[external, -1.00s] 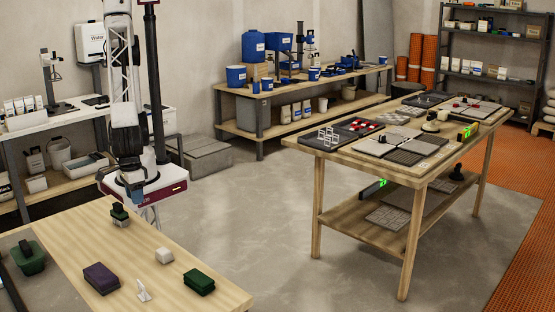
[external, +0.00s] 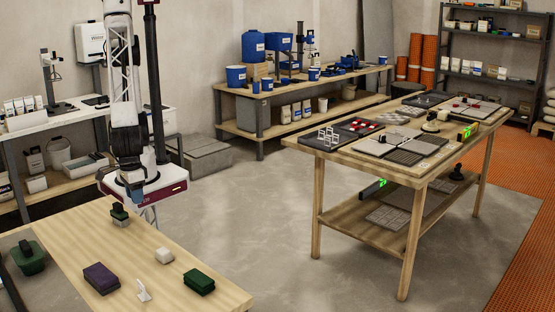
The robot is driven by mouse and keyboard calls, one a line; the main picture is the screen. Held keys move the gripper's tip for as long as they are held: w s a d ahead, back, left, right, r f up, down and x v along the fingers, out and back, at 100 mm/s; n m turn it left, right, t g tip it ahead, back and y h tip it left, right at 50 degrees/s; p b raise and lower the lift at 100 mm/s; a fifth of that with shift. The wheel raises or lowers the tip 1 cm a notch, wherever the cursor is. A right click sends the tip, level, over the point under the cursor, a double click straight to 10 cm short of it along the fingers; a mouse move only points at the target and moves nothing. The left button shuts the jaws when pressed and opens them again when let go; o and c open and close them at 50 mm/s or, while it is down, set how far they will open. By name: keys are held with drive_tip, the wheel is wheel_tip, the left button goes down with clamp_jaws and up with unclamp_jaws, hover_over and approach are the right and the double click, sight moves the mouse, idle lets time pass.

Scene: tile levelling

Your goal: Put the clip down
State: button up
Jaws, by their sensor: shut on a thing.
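My gripper (external: 136,194) is at the lower end of my arm, in front of my white and dark red base and beyond the far end of the near wooden table. It is small and dark in this view. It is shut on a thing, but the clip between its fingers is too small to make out. A small white upright piece (external: 143,290), shaped like a clip, stands on the near table, well apart from the gripper. Several white clip-like frames (external: 328,138) stand on the left end of the right-hand workbench.
The near table (external: 75,228) holds a purple block (external: 101,278), a green block (external: 199,282), a white block (external: 164,257), a stacked dark-topped piece (external: 119,214) and a green tub (external: 30,260). Bare wood lies between them. The right-hand workbench (external: 345,152) carries trays and tiles. Open floor separates the tables.

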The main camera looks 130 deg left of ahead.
drive_tip(key=w+a+r+n, duration=0.2)
drive_tip(key=w+a+n, duration=0.3)
drive_tip(key=w+a, duration=1.35)
drive_tip(key=w+a+n, duration=0.3)
drive_tip(key=w+a, duration=0.1)
drive_tip(key=a, duration=1.1)
drive_tip(key=w+a+n, duration=0.2)
drive_tip(key=w+a, duration=0.2)
drive_tip(key=a, duration=1.2)
drive_tip(key=s+a+n, duration=0.2)
drive_tip(key=a, duration=1.3)
drive_tip(key=s+a+n, duration=0.3)
drive_tip(key=a, duration=1.2)
drive_tip(key=s+a+n, duration=0.2)
drive_tip(key=s+a, duration=0.7)
drive_tip(key=a, duration=0.6)
drive_tip(key=s+a+n, duration=0.2)
drive_tip(key=s+a, duration=0.8)
drive_tip(key=a, duration=0.5)
drive_tip(key=shift+f+n, duration=0.15)
drive_tip(key=shift+n, duration=0.15)
